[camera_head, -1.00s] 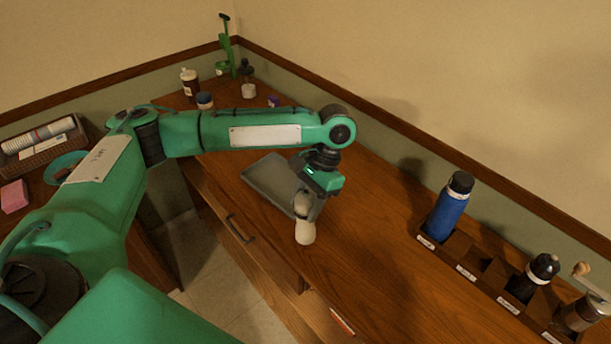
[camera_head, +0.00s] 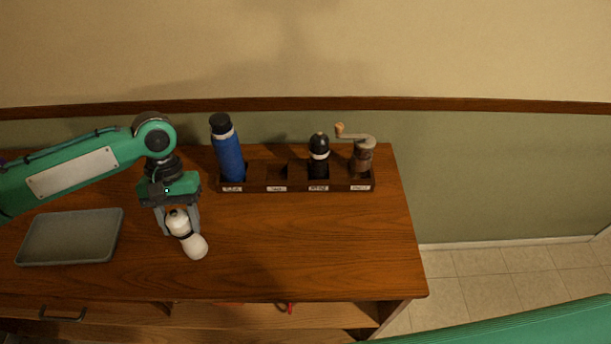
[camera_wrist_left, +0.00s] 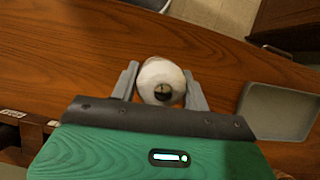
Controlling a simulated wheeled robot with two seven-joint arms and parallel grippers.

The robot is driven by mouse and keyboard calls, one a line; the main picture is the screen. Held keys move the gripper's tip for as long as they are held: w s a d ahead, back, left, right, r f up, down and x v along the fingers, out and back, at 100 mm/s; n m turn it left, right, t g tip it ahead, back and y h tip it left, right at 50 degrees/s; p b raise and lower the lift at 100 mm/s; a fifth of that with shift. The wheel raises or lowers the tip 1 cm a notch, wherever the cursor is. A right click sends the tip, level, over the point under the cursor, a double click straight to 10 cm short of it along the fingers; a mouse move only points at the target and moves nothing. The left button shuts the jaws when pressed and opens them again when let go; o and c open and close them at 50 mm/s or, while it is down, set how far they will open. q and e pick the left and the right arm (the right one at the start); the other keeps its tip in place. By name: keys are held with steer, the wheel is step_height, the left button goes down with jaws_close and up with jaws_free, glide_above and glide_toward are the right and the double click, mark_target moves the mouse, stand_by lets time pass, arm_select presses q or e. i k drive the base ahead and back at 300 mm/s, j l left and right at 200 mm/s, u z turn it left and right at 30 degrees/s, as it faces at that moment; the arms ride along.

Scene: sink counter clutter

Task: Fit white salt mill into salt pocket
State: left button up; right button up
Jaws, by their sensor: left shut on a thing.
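The white salt mill (camera_head: 193,244) is held tilted in my left gripper (camera_head: 180,222), above the wooden counter. In the left wrist view the white mill (camera_wrist_left: 152,72) sits end-on between the two fingers of my gripper (camera_wrist_left: 159,86). The dark wooden rack (camera_head: 262,187) stands at the back of the counter, to the right of the gripper. Its second pocket from the left (camera_head: 276,172) is empty; its small label is too blurred to read. My right gripper is not in view.
A blue bottle (camera_head: 229,155) fills the leftmost pocket. A black mill (camera_head: 318,158) and a brown hand-crank grinder (camera_head: 361,158) fill the two right pockets. A grey tray (camera_head: 70,258) lies at the left. The counter (camera_head: 310,235) before the rack is clear.

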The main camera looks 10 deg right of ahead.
mark_target(277, 178)
steer(key=j+z, duration=0.15)
steer(key=z, duration=0.35)
steer(key=j+z, duration=0.15)
steer(key=z, duration=0.3)
steer(key=j+z, duration=0.15)
steer(key=z, duration=0.35)
steer(key=k+j+z, duration=1)
steer(key=k+j, duration=0.25)
steer(key=k+l, duration=0.05)
steer(key=k, duration=0.05)
